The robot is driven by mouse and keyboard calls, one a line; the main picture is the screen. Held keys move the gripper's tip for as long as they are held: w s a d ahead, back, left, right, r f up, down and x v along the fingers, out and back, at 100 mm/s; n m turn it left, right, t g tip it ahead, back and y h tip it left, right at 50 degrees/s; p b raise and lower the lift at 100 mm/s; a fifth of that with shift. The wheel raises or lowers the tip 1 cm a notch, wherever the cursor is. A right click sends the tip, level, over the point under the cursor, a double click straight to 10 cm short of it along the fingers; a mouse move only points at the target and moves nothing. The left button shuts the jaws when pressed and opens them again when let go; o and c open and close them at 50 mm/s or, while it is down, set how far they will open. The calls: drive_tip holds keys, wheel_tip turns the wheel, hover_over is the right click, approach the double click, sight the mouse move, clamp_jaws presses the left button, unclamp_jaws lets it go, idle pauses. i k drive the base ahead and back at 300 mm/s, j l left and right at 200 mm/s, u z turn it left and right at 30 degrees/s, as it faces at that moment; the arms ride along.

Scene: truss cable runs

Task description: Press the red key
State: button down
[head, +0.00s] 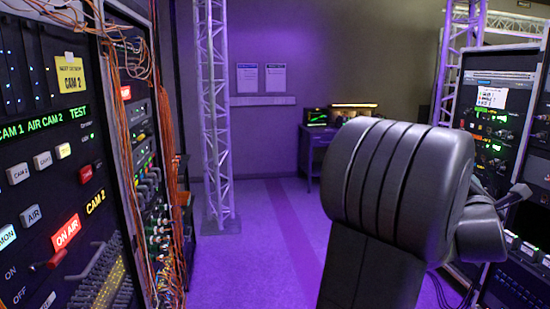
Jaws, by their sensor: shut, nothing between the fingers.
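A small dark red key (86,174) sits on the black rack panel (30,187) at the left, its lettering too small to read. White keys (42,160) lie to its left, and a lit yellow-white key (63,151) is above and left of it. A lit red ON AIR sign (65,233) is below it, and a red-tipped lever (56,259) is lower still. My gripper is not in view. A dark, rounded part of my own arm fills the right middle, well apart from the panel.
Orange cables (122,130) hang down the rack's right edge. A white truss column (213,110) stands behind. Another equipment rack (490,130) is at the right. A desk (312,160) with lit gear is at the back. The purple floor (265,250) between is clear.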

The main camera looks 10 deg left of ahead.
sight(84, 175)
drive_tip(key=i+l+u, duration=0.1)
drive_tip(key=u, duration=0.45)
drive_tip(key=l+u, duration=0.1)
drive_tip(key=u, duration=0.8)
drive_tip(key=l+u, duration=0.1)
drive_tip(key=u, duration=0.85)
drive_tip(key=l+u, duration=0.1)
drive_tip(key=u, duration=0.35)
